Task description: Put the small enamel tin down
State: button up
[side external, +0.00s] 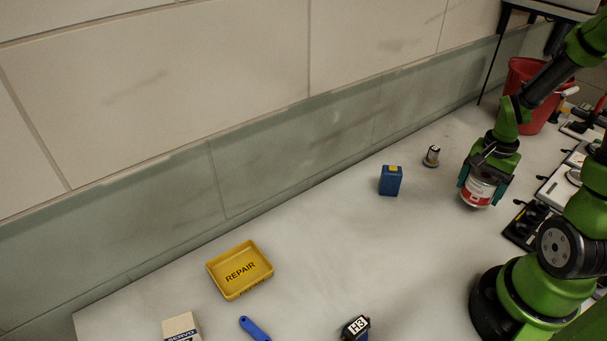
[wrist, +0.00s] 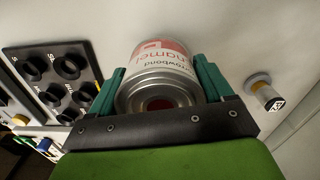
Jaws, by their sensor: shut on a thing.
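The small enamel tin (side external: 478,190) is a silver can with a red and white label, at the right of the side external view. My gripper (side external: 484,182) is shut on it, with one teal finger on each side. In the wrist view the tin (wrist: 160,85) sits between the two fingers of my gripper (wrist: 160,90), its lettering upside down. The tin looks upright. The side view does not clearly show whether its base touches the bench or hangs just above it.
A yellow REPAIR tray (side external: 240,269) is far left. A red bucket (side external: 527,90) stands behind.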

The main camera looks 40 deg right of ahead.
aim_at(485, 174)
jog(key=shift+f, duration=1.3)
jog(key=shift+f, duration=0.2)
jog(key=o, duration=1.2)
notch_tip(485, 174, up, 12)
jog(key=shift+r, duration=0.15)
jog(key=a+r+n+t, duration=0.2)
jog(key=a+r+n, duration=0.2)
jog(key=a, duration=0.3)
jog(key=w+a+r+n+t+y, duration=0.1)
jog(key=a+r+n+t, duration=0.1)
jog(key=a, duration=0.5)
jog(key=w+a+r+n+t+y, duration=0.1)
jog(key=a+r+n+t, duration=0.2)
jog(key=a+r+n, duration=0.2)
jog(key=shift+w+a+r+n, duration=0.15)
jog(key=shift+a+n, duration=0.15)
jog(key=shift+a, duration=0.45)
jog(key=shift+w+a+r+n, duration=0.15)
jog(key=shift+a+n, duration=0.15)
jog(key=shift+a, duration=0.45)
